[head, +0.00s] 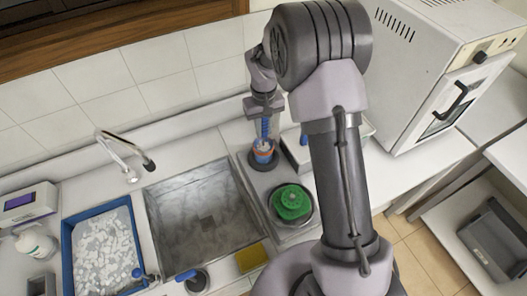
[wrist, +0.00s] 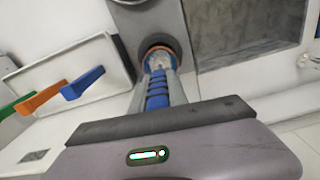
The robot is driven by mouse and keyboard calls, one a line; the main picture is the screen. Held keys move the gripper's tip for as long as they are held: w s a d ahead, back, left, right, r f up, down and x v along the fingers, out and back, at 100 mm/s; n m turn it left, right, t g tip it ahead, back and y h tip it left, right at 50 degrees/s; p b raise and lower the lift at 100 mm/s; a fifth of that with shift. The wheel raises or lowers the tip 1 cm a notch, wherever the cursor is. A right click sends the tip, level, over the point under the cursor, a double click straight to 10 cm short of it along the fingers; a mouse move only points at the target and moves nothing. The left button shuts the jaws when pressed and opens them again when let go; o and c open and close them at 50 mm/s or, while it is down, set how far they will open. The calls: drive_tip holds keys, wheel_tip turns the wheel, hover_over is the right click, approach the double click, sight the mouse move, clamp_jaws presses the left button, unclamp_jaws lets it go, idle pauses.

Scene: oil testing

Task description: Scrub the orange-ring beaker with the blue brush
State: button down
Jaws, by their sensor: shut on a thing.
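The orange-ring beaker (head: 263,154) stands on a dark round base to the right of the sink in the head view. In the wrist view its orange rim (wrist: 158,50) shows just ahead of the fingers. My gripper (head: 264,106) is above the beaker, pointing down, and is shut on the blue brush (wrist: 157,92). The brush's ribbed blue handle sits between the two fingers. Its lower end reaches into the beaker's mouth; the bristles are hard to make out.
A green object (head: 291,203) sits on a round base nearer than the beaker. The sink (head: 205,215) is to the left, with a faucet (head: 125,155) behind it. A white tray with blue, orange and green handled items (wrist: 90,62) lies beside the beaker. A white oven (head: 440,70) stands right.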

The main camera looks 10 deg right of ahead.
sight(263, 119)
drive_tip(key=shift+a, duration=0.1)
wheel_tip(263, 119, up, 5)
drive_tip(key=p, duration=0.3)
drive_tip(key=shift+s+f, duration=0.1)
drive_tip(key=shift+f, duration=0.1)
